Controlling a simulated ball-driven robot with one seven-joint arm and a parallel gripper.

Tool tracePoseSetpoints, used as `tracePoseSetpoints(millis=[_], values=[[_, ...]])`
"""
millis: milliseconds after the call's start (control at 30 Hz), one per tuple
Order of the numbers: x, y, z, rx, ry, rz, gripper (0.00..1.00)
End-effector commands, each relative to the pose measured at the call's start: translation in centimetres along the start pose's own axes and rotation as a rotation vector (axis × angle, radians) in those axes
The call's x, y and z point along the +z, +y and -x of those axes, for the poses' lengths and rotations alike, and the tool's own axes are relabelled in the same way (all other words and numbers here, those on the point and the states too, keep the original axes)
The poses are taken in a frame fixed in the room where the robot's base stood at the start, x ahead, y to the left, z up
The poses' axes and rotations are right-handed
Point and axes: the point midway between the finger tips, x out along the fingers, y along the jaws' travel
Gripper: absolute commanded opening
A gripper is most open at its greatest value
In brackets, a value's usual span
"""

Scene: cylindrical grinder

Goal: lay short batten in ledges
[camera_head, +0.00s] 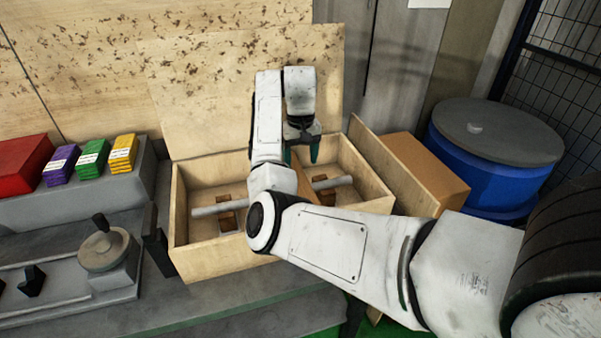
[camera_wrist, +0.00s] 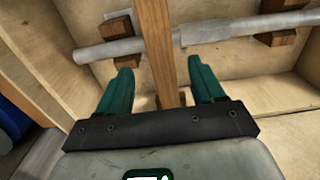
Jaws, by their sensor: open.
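A brown wooden batten (camera_wrist: 157,50) runs up the middle of the wrist view and crosses over a grey round bar (camera_wrist: 110,50). Its lower end is by the box wall, beside a small brown block (camera_wrist: 184,98) that looks like a ledge. Whether the end sits in it I cannot tell. My gripper (camera_wrist: 165,75) is open, its two green fingers on either side of the batten with gaps to both. In the head view my gripper (camera_head: 302,155) is inside the open wooden box (camera_head: 225,258), near its back. My arm hides the box's middle there.
The grey bar rests on brown blocks (camera_head: 227,220) in the box. The lid (camera_head: 200,85) stands up behind. A cardboard-brown box (camera_head: 420,175) and blue drum (camera_head: 485,170) stand right. Small colored boxes (camera_head: 92,160) and a machine handwheel (camera_head: 105,250) are left.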

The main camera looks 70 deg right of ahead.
Motion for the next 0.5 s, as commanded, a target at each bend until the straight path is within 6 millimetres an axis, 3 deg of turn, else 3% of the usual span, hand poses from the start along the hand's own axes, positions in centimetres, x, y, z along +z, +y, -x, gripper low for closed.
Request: tracePoseSetpoints(millis=[200,500], values=[[0.0,-0.1,4.2,-0.002,0.001,0.0,0.68],[0.0,0.0,5.6,0.0,-0.001,0.0,0.68]])
